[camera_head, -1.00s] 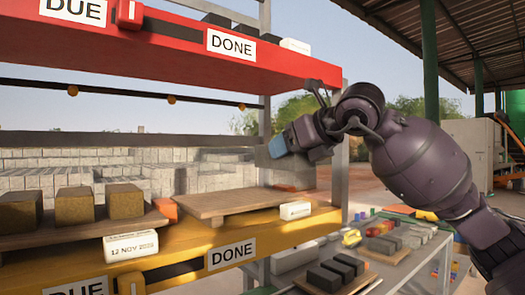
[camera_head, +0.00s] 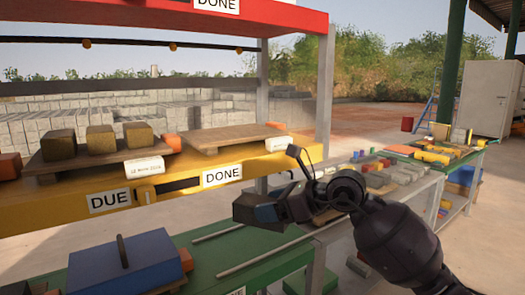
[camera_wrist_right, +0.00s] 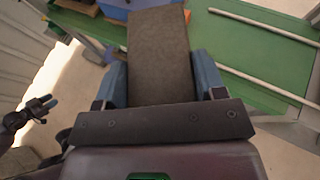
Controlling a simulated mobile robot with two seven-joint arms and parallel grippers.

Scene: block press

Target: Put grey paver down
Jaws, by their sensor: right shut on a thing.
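My right gripper (camera_head: 250,212) is in the middle of the head view, in front of the yellow shelf and above the green bench (camera_head: 215,248). In the right wrist view its blue fingers (camera_wrist_right: 162,88) are shut on the grey paver (camera_wrist_right: 160,50), a dark, rough, long block. The paver is held clear, with the green bench (camera_wrist_right: 240,60) beyond it. In the head view the paver is hard to tell from the dark fingers.
Two pale rails (camera_head: 268,254) lie on the bench, right of a blue box (camera_head: 125,265). The yellow shelf (camera_head: 170,188) holds a board with three brown blocks (camera_head: 101,139) and an empty wooden board (camera_head: 222,138). A table with small blocks (camera_head: 380,180) stands at the right.

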